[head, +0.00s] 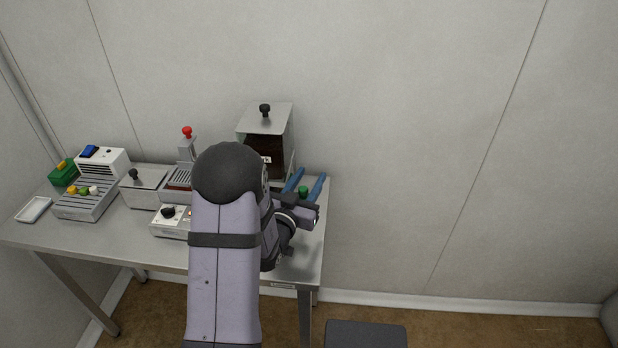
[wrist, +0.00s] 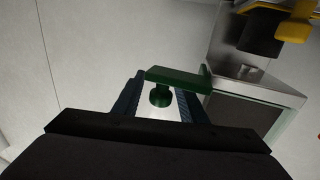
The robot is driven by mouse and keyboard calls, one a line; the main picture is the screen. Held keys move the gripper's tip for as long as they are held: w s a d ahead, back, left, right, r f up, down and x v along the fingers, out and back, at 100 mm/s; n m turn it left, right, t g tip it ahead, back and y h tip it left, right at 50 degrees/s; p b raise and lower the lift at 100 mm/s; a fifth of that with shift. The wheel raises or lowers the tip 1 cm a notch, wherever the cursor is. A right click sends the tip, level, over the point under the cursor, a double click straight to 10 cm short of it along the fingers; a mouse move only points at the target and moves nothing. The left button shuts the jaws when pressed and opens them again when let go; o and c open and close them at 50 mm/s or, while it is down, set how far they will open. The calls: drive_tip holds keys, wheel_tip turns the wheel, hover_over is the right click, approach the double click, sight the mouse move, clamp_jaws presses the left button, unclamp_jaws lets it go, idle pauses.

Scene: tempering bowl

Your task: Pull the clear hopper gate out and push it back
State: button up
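The hopper (head: 265,120) stands at the back right of the table, with a grey lid, a black knob and dark contents behind a clear-looking wall. Part of it shows at the right in the wrist view (wrist: 255,88). A green knob on a green bar (wrist: 178,76), seemingly the gate handle, is beside the hopper; the green knob also shows in the head view (head: 303,190). My gripper (wrist: 160,86) is open, its blue fingers on either side of the green knob with visible gaps. The gate plate itself cannot be made out.
Left on the table are a grey box with a black knob (head: 144,186), a control box with a dial (head: 170,221), a red-knobbed device (head: 187,133), a ribbed unit (head: 88,202) and a white tray (head: 34,209). A wall is close behind. Right of the table is free.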

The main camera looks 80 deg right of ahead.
drive_tip(key=shift+c, duration=0.5)
clamp_jaws()
drive_tip(key=d+b, duration=0.1)
drive_tip(key=d, duration=0.3)
drive_tip(key=shift+d+r, duration=0.1)
drive_tip(key=shift+c, duration=1.6)
unclamp_jaws()
drive_tip(key=shift+r, duration=0.1)
drive_tip(key=o, duration=0.4)
drive_tip(key=shift+d, duration=0.15)
